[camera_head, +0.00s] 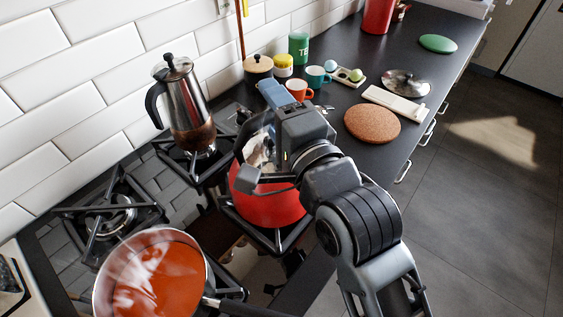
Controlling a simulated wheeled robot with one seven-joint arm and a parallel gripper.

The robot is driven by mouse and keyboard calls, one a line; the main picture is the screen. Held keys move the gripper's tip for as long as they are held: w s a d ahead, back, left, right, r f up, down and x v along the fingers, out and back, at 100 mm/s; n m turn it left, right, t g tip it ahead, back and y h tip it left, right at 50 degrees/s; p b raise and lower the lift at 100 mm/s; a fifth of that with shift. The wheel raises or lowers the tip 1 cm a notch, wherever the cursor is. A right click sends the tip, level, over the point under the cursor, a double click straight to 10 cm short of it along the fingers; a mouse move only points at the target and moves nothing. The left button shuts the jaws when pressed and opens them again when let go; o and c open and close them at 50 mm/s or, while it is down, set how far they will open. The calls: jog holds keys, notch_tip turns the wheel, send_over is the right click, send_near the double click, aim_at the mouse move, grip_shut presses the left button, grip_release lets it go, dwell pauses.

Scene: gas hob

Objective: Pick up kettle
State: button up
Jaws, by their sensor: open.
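A red kettle (272,207) stands on the front right burner of the hob. My gripper (258,138) is above it and covers much of its top. The jaws are open. A shiny metal patch shows between the fingers, and I cannot tell whether it belongs to the kettle. The kettle's handle and spout are mostly hidden by my gripper and arm. I cannot tell whether a finger touches the kettle.
A pan of red sauce (160,275) stands at the front left. A steel coffee pot (190,110) stands behind the kettle by the tiled wall. Cups, a canister (298,47), a cork mat (372,123) and a metal lid (405,83) occupy the counter at the right.

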jog(key=shift+w+a, duration=0.3)
jog(key=shift+w, duration=0.15)
grip_shut()
jog(key=shift+r, duration=0.15)
dwell(0.9)
jog(key=shift+r, duration=0.15)
